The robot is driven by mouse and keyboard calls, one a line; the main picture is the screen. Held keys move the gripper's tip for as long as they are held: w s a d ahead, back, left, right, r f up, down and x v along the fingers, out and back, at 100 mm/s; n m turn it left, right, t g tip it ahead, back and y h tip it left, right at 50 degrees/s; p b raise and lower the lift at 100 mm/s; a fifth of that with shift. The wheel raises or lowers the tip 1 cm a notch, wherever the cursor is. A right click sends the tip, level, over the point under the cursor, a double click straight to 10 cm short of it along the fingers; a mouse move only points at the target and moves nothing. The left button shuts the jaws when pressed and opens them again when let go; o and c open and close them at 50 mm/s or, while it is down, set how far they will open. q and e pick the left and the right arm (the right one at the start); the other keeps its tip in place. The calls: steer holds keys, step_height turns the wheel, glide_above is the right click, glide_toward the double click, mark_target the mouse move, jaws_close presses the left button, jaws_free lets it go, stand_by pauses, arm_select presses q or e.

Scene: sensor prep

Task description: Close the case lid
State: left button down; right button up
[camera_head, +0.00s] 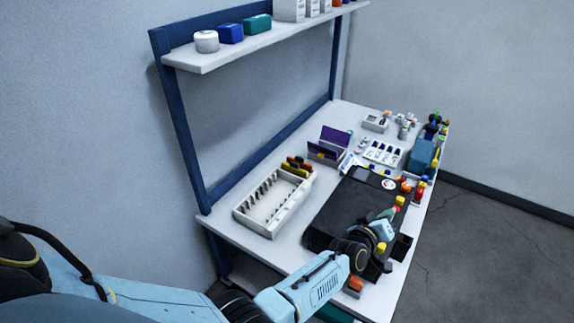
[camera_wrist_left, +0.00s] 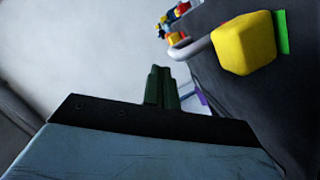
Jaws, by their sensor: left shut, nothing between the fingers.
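The black case (camera_head: 345,208) lies on the right part of the white workbench, a broad dark slab with a round white label near its far end. I cannot tell its lid angle from the head view. My left gripper (camera_head: 393,212) is at the case's right side, shut and empty. In the left wrist view its green fingers (camera_wrist_left: 160,88) are together. There, a dark case surface (camera_wrist_left: 225,85) rises steeply at the right, with a yellow block (camera_wrist_left: 245,42) and a grey handle beside it. Contact between fingers and case is not visible. My right gripper is not in view.
A white slotted tray (camera_head: 240,212) stands left of the case. A purple box (camera_head: 328,145) and a white holder (camera_head: 382,152) stand behind it. A blue box (camera_head: 421,156) and coloured parts line the right edge. A shelf (camera_head: 255,45) hangs above the back.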

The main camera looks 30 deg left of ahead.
arm_select(q)
steer(key=shift+d+f+b, duration=0.2)
steer(key=shift+f+b, duration=0.3)
steer(key=shift+f, duration=0.2)
steer(key=shift+f, duration=0.1)
steer(key=shift+s, duration=0.1)
